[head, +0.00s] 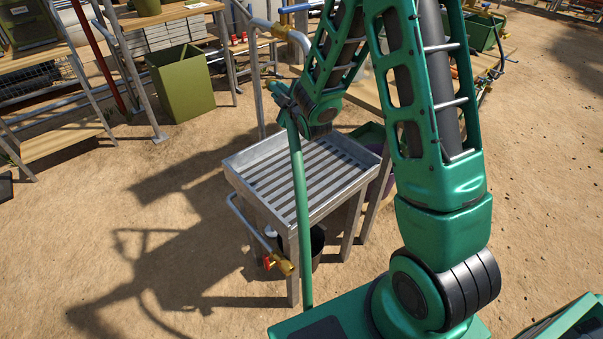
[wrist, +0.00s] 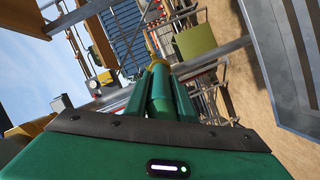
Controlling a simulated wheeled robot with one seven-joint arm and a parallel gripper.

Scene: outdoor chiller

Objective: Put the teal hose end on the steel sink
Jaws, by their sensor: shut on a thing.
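The steel sink (head: 340,202) is a shallow metal basin with a slatted floor on legs, in the middle of the head view. My gripper (head: 282,94) is above the sink's back part in the picture. It is shut on the teal hose end (wrist: 160,92), whose brass-coloured tip points away from the gripper in the wrist view. The green hose (head: 300,200) hangs from the gripper, passing in front of the sink down past its front edge. The jaws partly hide the hose end. In the wrist view a grey metal surface, likely the sink (wrist: 295,70), shows at the right.
A brass tap with a red handle (head: 280,262) sticks out at the sink's front left. A black bucket (head: 317,245) stands beneath. An olive bin (head: 181,82) and shelving are at the back left. A metal post and pipe rise behind the sink. Open sandy ground lies left.

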